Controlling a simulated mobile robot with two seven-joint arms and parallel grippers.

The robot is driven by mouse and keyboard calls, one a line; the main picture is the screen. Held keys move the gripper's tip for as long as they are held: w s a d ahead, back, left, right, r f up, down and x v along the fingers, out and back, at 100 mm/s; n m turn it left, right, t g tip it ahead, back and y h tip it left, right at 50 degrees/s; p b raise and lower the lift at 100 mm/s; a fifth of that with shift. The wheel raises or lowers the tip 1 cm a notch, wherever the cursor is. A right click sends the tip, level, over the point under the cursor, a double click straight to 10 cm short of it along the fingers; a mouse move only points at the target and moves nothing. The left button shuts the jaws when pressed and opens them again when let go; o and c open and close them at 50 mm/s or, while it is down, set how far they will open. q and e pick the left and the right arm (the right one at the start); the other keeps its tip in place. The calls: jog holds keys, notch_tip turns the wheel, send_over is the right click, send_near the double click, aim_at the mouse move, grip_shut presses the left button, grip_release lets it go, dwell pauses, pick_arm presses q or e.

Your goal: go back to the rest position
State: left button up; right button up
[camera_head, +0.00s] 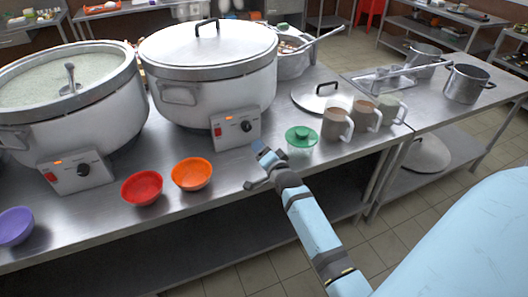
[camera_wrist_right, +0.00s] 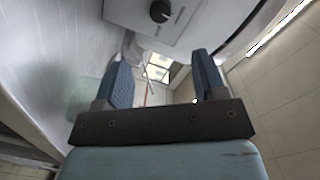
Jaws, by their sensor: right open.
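My right gripper (camera_head: 255,167) reaches in from the lower right in the head view, at the front edge of the steel counter. Its jaws are apart and nothing is between them. In the right wrist view the two dark blue fingers (camera_wrist_right: 161,62) stand wide apart and empty. In the head view the gripper is in front of the control box of the lidded stockpot and right of the orange bowl. My left gripper is not in view.
Tiled floor (camera_head: 385,245) is free in front.

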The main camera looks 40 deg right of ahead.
jog(key=s+a+f+n+g+y+p, duration=0.1)
jog(key=s+a+n+g+y+p, duration=0.2)
jog(key=s+a+n+p, duration=0.2)
jog(key=s+a+f+n+g+y+p, duration=0.1)
jog(key=s+a+n+y+p, duration=0.3)
jog(key=s+a+n, duration=0.8)
jog(key=s+a+g+p, duration=0.1)
jog(key=s+a+p, duration=0.1)
jog(key=s+a, duration=0.4)
jog(key=shift+s+f+g, duration=0.3)
jog(key=shift+s+g, duration=0.1)
jog(key=shift+s, duration=2.5)
jog(key=shift+a, duration=0.1)
